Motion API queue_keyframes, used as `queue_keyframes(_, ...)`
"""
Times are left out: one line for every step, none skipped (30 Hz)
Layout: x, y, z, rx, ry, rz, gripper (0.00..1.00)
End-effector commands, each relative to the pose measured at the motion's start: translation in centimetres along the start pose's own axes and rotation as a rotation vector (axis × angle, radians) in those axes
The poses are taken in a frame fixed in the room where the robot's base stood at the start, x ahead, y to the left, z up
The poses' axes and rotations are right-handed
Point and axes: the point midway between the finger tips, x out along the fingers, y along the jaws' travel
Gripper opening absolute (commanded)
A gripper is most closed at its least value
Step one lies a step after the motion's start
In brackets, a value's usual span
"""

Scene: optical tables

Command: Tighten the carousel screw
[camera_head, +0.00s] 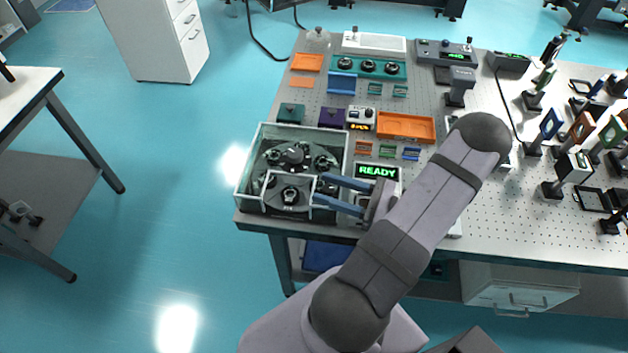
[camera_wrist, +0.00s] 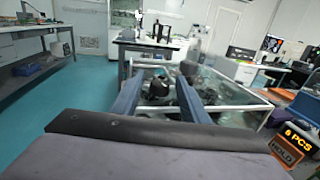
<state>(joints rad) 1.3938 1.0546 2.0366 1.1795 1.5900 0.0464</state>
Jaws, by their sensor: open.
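The carousel (camera_head: 272,181) is a grey disc with several dark knob-like parts, inside a clear-walled case (camera_head: 244,176) at the table's front left corner. A dark knob (camera_head: 290,193) stands at its front, within a white-edged opening. Which part is the carousel screw I cannot tell for sure. My gripper (camera_head: 318,188) has two blue fingers, spread apart and pointing left at the case's right side. In the wrist view, my gripper (camera_wrist: 158,76) is open and dark knobs (camera_wrist: 158,89) show between and beyond the fingers. Nothing is seen held; contact with the case is unclear.
A lit READY display (camera_head: 378,171) stands just right of the case, beside my fingers. An orange tray (camera_head: 406,138), small coloured holders and a small meter (camera_head: 361,119) lie behind it. Optical mounts crowd the table's right side. Open floor lies to the left.

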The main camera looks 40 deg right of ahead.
Motion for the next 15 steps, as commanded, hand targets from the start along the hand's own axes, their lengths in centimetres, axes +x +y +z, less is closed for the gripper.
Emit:
queue_keyframes(0.8, 0.1, 0.3, 0.003, -0.001, 0.005, 0.41)
queue_keyframes(1.2, 0.1, 0.3, 0.004, -0.002, 0.005, 0.41)
queue_keyframes(1.7, 0.1, 0.3, 0.003, -0.001, 0.004, 0.41)
queue_keyframes(2.1, 0.1, 0.3, 0.002, -0.001, 0.005, 0.41)
queue_keyframes(2.4, 0.1, 0.3, 0.002, 0.0, 0.004, 0.41)
queue_keyframes(2.8, 0.1, 0.2, 0.002, 0.0, 0.004, 0.41)
queue_keyframes(3.1, 0.1, 0.2, 0.002, 0.0, 0.004, 0.41)
queue_keyframes(3.4, 0.1, 0.2, 0.002, 0.0, 0.003, 0.41)
queue_keyframes(3.6, 0.1, 0.2, 0.002, 0.0, 0.002, 0.41)
queue_keyframes(3.8, 0.1, 0.1, 0.001, 0.0, 0.003, 0.41)
queue_keyframes(4.0, 0.1, 0.1, 0.001, 0.0, 0.003, 0.41)
queue_keyframes(4.1, 0.0, 0.1, 0.001, 0.0, 0.002, 0.41)
queue_keyframes(4.2, 0.0, 0.1, 0.0, 0.0, 0.001, 0.41)
queue_keyframes(4.2, 0.0, 0.0, 0.0, 0.001, 0.001, 0.41)
queue_keyframes(4.3, 0.0, 0.0, 0.0, 0.001, 0.0, 0.41)
